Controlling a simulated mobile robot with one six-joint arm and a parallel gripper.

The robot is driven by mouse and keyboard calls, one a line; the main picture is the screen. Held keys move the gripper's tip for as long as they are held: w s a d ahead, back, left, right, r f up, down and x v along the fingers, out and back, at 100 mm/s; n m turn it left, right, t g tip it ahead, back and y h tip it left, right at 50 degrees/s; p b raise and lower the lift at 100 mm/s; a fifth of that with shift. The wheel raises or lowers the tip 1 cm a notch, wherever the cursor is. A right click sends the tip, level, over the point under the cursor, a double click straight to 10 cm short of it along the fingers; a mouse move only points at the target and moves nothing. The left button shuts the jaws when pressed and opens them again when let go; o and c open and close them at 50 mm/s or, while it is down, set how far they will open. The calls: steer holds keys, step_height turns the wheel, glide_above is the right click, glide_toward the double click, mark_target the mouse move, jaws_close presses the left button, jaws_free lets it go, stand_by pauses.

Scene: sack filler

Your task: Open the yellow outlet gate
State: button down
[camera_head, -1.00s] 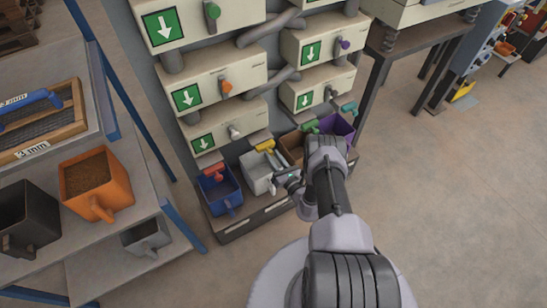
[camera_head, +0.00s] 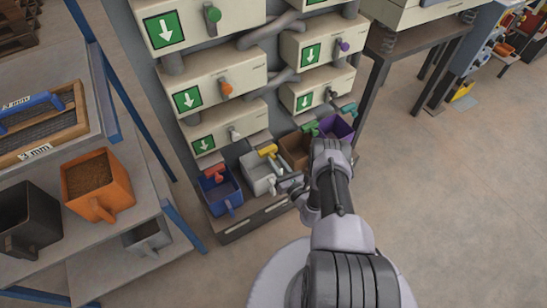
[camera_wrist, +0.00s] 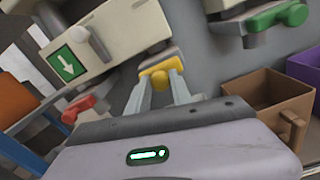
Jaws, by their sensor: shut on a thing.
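The yellow outlet gate (camera_head: 268,151) sits low on the filler front, above a pale grey bin (camera_head: 257,184). In the wrist view the yellow handle (camera_wrist: 160,76) is straight ahead, at the ends of my two fingers. My gripper (camera_wrist: 164,86) is shut on the yellow handle, with one finger on each side of it. In the head view my wrist and arm hide part of the area just right of the handle. How far the gate itself stands open cannot be told.
A red handle (camera_head: 215,172) with a blue bin (camera_head: 221,193) is to the left. A green handle (camera_head: 310,127), brown bin (camera_head: 294,149) and purple bin (camera_head: 336,127) are to the right.

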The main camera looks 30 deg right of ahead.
mark_target(274, 160)
steer(key=s+p, duration=0.1)
steer(key=s, duration=0.2)
steer(key=shift+s+d+r, duration=0.1)
steer(key=shift+s, duration=0.45)
steer(key=shift+f, duration=0.2)
steer(key=shift+s, duration=0.1)
steer(key=c, duration=1.1)
jaws_free()
steer(key=shift+c, duration=0.2)
steer(key=shift+s+r, duration=0.1)
steer(key=shift+s, duration=0.05)
steer(key=s+p, duration=0.2)
steer(key=s, duration=1.5)
steer(key=shift+d+p, duration=0.25)
steer(key=shift+p, duration=0.15)
steer(key=shift+s, duration=0.1)
